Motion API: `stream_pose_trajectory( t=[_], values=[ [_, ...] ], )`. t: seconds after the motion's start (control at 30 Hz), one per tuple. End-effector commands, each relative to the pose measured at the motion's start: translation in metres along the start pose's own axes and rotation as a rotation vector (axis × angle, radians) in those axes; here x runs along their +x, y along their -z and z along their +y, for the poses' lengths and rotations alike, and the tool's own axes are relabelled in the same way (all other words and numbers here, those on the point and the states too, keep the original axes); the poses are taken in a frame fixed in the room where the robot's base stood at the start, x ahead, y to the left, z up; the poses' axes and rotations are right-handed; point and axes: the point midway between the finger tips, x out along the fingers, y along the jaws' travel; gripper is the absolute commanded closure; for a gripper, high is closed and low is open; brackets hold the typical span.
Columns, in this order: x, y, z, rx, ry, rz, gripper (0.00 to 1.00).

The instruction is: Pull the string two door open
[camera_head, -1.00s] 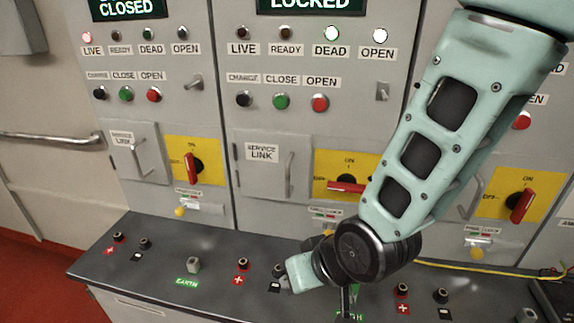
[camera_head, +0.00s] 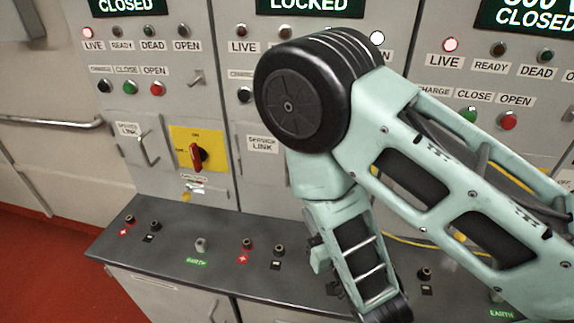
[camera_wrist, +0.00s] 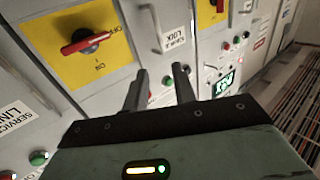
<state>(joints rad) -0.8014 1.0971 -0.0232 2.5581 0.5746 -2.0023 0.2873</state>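String two's service link door is the middle panel's small grey door. In the head view its SERVICE LINK label (camera_head: 262,144) shows, while my arm covers the handle. In the wrist view, turned nearly upside down, the door's bar handle (camera_wrist: 154,29) stands beyond my fingers, and the door looks shut. My gripper (camera_wrist: 160,70) is open and empty, its two dark fingers apart and clear of the handle. My fingertips cannot be made out in the head view. A red rotary switch (camera_wrist: 82,44) on a yellow plate sits beside the door, turned towards OFF.
String one's door handle (camera_head: 146,148) and red switch (camera_head: 197,157) are on the left panel. A dark console ledge (camera_head: 170,262) with terminals runs below the panels. A yellow cable (camera_head: 405,241) lies behind my arm. A wall rail (camera_head: 50,122) is at far left.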

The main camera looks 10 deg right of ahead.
Motion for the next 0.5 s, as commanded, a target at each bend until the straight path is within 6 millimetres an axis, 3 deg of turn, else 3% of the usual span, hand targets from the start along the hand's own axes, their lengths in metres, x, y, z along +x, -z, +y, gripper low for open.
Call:
stream_pose_trajectory(
  t=[0.27, 0.5],
  values=[
    [0.030, -0.004, 0.001, 0.005, -0.002, 0.008, 0.73],
    [0.043, -0.006, -0.001, 0.004, -0.001, 0.006, 0.73]
  ],
)
